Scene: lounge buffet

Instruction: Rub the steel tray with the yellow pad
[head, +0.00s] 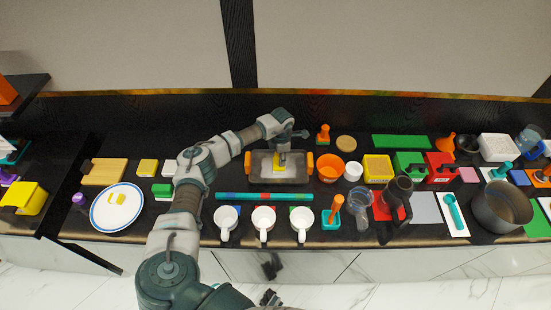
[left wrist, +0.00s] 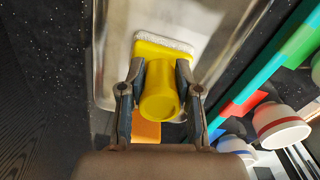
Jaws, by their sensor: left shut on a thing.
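The steel tray (head: 297,174) with orange handles lies at the back middle of the counter in the head view. My left gripper (head: 282,157) points down over it, shut on the yellow pad (head: 279,168). In the left wrist view, the fingers of the left gripper (left wrist: 160,95) close on the yellow pad's round grip (left wrist: 160,98); its pale underside edge faces the tray (left wrist: 118,30). The pad is over the tray's inside; whether it touches the metal is unclear. A dark part at the bottom edge of the head view looks like my right gripper (head: 269,298), its jaws too small to read.
A striped bar (head: 264,197) and white mugs (head: 263,222) stand in front of the tray. An orange bowl (head: 327,172) is close on its right. A white plate (head: 117,208) and a wooden board (head: 104,172) are to the left. The right side is crowded.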

